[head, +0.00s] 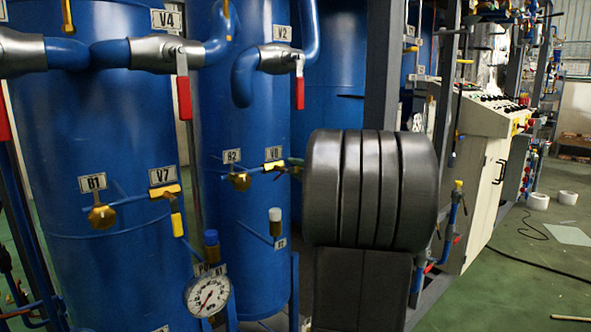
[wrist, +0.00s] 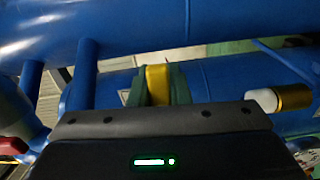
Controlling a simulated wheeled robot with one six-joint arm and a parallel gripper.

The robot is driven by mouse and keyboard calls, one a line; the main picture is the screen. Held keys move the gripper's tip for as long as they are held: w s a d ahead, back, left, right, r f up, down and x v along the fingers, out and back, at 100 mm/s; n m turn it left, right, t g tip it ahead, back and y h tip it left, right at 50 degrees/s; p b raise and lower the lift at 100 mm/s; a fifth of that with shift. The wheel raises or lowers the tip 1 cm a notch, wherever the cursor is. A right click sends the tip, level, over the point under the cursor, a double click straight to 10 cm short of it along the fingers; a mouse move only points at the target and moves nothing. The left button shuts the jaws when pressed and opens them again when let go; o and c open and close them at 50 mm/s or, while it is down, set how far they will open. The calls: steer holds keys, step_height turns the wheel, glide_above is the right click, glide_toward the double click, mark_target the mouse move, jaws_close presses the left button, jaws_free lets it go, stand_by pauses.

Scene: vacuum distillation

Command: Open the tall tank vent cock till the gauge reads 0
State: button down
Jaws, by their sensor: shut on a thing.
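A small cock with a yellow part (head: 273,166) sits under a tag that seems to read V8, on the blue tank (head: 240,205) right of the front one. In the wrist view, the green fingers of my gripper (wrist: 158,84) are shut on a yellow handle (wrist: 157,78), one finger on each side. In the head view my dark arm covers most of the gripper, and only a greenish tip shows beside the cock. The round white gauge (head: 208,296) stands low between the tanks; its needle is too small to read surely.
Red-handled valves V4 (head: 184,98) and V2 (head: 300,92) hang above. Valve V7 (head: 165,191) and a brass fitting (head: 102,216) sit on the front tank (head: 90,140). A white-capped fitting (head: 275,222) is below the cock.

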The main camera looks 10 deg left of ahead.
steer(key=c, duration=1.4)
jaws_free()
steer(key=shift+o, duration=0.2)
steer(key=p+v, duration=0.1)
steer(key=v, duration=1.2)
steer(key=shift+s+d, duration=0.25)
steer(key=shift+s, duration=0.05)
steer(key=b+x, duration=0.1)
steer(key=x, duration=1.2)
steer(key=shift+w+a, duration=0.3)
steer(key=shift+d, duration=0.1)
